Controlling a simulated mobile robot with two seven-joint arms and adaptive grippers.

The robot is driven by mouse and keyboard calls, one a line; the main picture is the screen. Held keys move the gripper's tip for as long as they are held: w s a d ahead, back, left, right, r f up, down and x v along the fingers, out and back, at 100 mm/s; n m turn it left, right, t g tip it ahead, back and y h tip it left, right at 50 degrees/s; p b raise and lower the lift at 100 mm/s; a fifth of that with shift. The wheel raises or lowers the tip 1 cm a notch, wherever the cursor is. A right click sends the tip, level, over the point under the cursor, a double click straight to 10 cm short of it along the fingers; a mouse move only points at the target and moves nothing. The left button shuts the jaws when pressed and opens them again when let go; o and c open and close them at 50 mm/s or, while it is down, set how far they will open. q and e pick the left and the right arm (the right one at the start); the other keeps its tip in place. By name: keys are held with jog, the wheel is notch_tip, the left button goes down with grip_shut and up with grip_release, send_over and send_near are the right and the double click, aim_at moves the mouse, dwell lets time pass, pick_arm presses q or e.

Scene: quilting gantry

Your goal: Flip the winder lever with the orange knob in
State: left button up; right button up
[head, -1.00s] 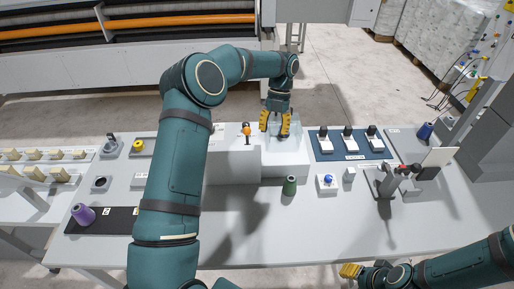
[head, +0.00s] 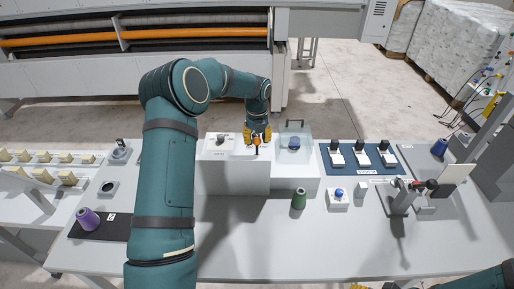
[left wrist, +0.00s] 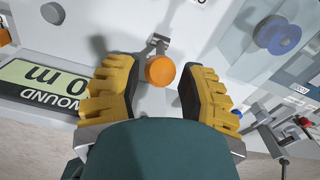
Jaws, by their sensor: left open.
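The winder lever's orange knob (head: 256,141) is on the white raised box (head: 235,178) at the back of the table. In the left wrist view the knob (left wrist: 160,70) sits at the end of a short metal lever (left wrist: 158,45). My left gripper (head: 257,134) is open, with its yellow fingers apart on either side of the knob. In the left wrist view a gap shows between the knob and each finger of the gripper (left wrist: 155,92). Only a yellow sliver of my right gripper (head: 356,287) shows at the bottom edge; its fingers are out of frame.
A clear-walled box (head: 309,154) holding a blue spool (head: 293,143) stands just right of the lever. A display (left wrist: 45,82) reading "WOUND 0 m" lies left of it in the wrist view.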

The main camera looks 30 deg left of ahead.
aim_at(257, 147)
pick_arm(q)
jog(key=shift+f, duration=2.2)
grip_shut()
